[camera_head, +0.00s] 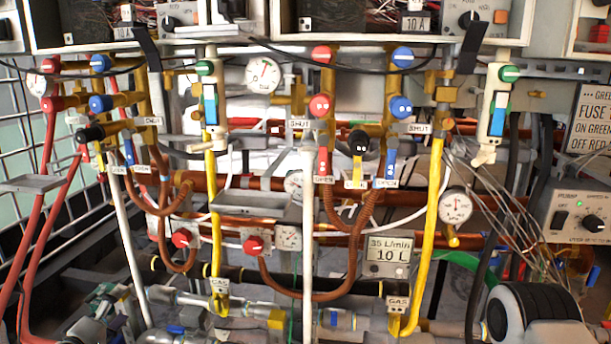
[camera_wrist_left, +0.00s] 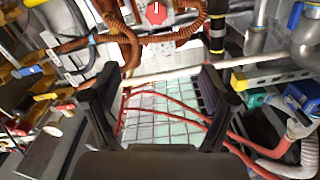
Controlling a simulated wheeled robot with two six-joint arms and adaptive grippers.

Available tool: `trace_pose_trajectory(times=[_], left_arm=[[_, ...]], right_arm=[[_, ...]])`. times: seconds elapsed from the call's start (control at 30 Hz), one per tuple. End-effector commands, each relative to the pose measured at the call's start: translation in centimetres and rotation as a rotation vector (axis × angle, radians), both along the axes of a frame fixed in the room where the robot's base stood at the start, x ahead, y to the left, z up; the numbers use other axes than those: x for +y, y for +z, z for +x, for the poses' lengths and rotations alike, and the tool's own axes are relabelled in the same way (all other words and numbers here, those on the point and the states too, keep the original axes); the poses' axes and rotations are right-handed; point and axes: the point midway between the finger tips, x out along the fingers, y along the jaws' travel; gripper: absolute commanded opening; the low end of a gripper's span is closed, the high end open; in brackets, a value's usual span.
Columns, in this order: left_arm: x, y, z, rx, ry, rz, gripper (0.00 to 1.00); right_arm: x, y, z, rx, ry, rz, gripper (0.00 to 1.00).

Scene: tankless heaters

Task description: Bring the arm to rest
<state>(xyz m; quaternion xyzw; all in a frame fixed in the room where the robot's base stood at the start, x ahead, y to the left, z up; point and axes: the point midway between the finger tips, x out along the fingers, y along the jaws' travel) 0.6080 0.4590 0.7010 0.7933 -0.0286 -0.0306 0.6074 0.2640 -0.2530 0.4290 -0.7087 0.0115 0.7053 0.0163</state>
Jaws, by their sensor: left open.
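My left gripper (camera_wrist_left: 156,90) shows in the left wrist view with its two dark fingers spread wide apart. Nothing is held between them. Beyond the fingers lie a pale gridded panel (camera_wrist_left: 165,128) and thin red hoses, which cross the gap in the picture; I cannot tell how far away they are. In the head view I cannot clearly pick out the left gripper among the pipes and fittings. My right gripper does not show in either view.
Dense piping fills the head view: red hoses (camera_head: 40,245), yellow gas pipes (camera_head: 427,235), copper loops and several valves. A small shelf (camera_head: 258,205) juts out at the middle. A pump control box (camera_head: 577,214) stands at right. Wire mesh (camera_head: 30,125) is at left.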

Motion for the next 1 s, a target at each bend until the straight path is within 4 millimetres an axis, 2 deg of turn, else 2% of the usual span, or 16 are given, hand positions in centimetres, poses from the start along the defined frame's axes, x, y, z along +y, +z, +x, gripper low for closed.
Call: trace_pose_trajectory(times=[0.17,0.33,0.47,0.57,0.67,0.77,0.8,0.9,1.0], left_arm=[[-3.0,-2.7,0.1,0.069,-0.071,0.048,0.84],[-6.9,-5.8,-0.5,0.157,-0.148,0.079,0.84],[-10.5,-9.2,-1.9,0.265,-0.206,0.099,0.84],[-13.6,-12.6,-3.8,0.375,-0.256,0.137,0.84],[-17.1,-16.8,-7.0,0.519,-0.320,0.208,0.84],[-20.4,-21.5,-12.4,0.703,-0.405,0.330,0.84],[-21.4,-23.1,-14.8,0.776,-0.444,0.387,0.84],[-22.8,-26.0,-20.8,0.938,-0.540,0.532,0.84],[-23.1,-27.4,-26.3,1.079,-0.638,0.678,0.84]], right_arm=[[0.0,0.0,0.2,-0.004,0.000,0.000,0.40],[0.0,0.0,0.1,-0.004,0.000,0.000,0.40],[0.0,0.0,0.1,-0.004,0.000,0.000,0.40],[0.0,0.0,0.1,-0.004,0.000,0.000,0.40],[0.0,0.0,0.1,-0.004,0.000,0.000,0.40],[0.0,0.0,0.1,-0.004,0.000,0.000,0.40],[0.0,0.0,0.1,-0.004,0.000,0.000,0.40],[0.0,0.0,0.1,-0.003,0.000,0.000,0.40],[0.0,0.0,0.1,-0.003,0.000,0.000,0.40]])
